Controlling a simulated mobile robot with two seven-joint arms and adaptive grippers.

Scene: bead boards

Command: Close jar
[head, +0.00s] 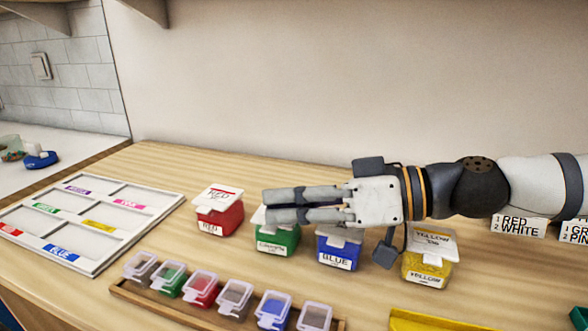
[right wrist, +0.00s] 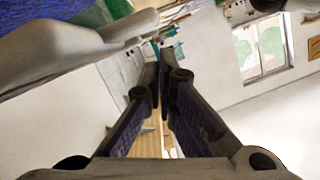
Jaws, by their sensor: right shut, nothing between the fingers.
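Several small jars with white labelled lids stand in a row on the wooden table: a red jar (head: 220,220), a green jar (head: 291,238), a blue jar (head: 338,257) and a yellow jar (head: 427,270). The red jar's lid (head: 219,196) and the yellow jar's lid (head: 432,240) show; I cannot tell how firmly they sit. My right gripper (head: 267,206) reaches in from the right, above the green and blue jars, and hides part of their lids. Its fingers are shut and empty, pointing left toward the red jar. The fingers also show close together in the right wrist view (right wrist: 163,65). My left gripper is not in view.
A white sorting board (head: 142,221) with coloured labels lies at the left. A wooden rack (head: 152,297) with several small clear-lidded boxes stands in front. A yellow item (head: 420,321) lies at the front right. Labelled cards (head: 519,227) stand at the right. A wall rises behind.

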